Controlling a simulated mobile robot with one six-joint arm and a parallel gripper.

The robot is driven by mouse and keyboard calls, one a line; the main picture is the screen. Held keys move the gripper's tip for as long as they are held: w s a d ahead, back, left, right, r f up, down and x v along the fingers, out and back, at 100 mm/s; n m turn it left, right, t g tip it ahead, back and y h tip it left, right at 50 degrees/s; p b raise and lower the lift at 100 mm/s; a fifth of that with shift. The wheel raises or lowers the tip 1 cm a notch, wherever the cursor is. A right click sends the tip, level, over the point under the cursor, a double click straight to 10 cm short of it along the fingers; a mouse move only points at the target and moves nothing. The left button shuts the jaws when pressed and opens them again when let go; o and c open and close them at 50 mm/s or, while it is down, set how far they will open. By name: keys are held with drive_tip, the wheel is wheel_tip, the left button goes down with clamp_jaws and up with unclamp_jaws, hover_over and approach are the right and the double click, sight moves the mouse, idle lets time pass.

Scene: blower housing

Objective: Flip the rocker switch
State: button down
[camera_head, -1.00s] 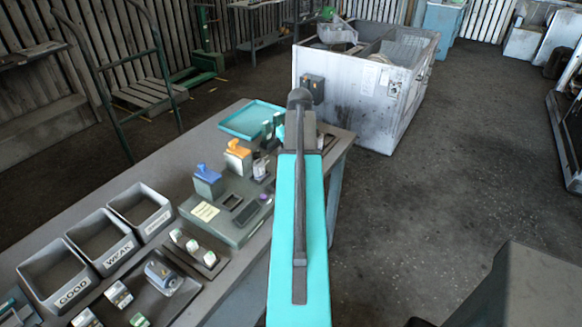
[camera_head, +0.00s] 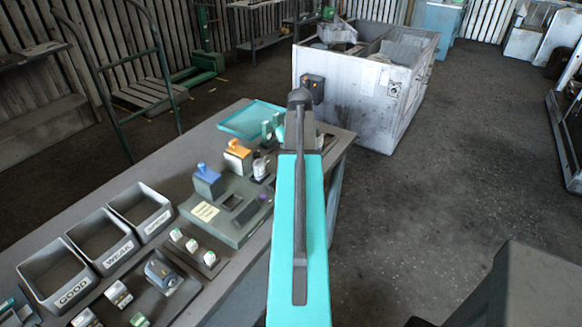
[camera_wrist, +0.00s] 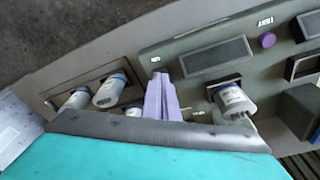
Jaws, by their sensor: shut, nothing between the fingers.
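In the wrist view, my gripper (camera_wrist: 164,97) shows as pale lilac fingers held together with nothing between them. They are over the near part of a dark grey-green test panel (camera_wrist: 185,42), close to a small label and a small dark part at the panel's left end. I cannot make out the rocker switch for certain; the fingers may cover it. I cannot tell whether the fingertips touch the panel. The panel also shows in the head view (camera_head: 218,232), where my teal arm hides the gripper.
A purple button (camera_wrist: 267,40), a dark display window (camera_wrist: 215,57) and a plugged-in white cylinder (camera_wrist: 232,97) are right of the fingers. White cylinders (camera_wrist: 110,92) sit in a holder at left. Labelled bins (camera_head: 104,258) stand on the bench. A white crate (camera_head: 350,92) stands beyond.

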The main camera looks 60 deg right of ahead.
drive_tip(key=shift+f, duration=0.55)
idle(0.5)
wheel_tip(320, 180, up, 7)
drive_tip(key=p, duration=0.4)
idle(0.9)
drive_tip(key=shift+s, duration=0.1)
idle(0.5)
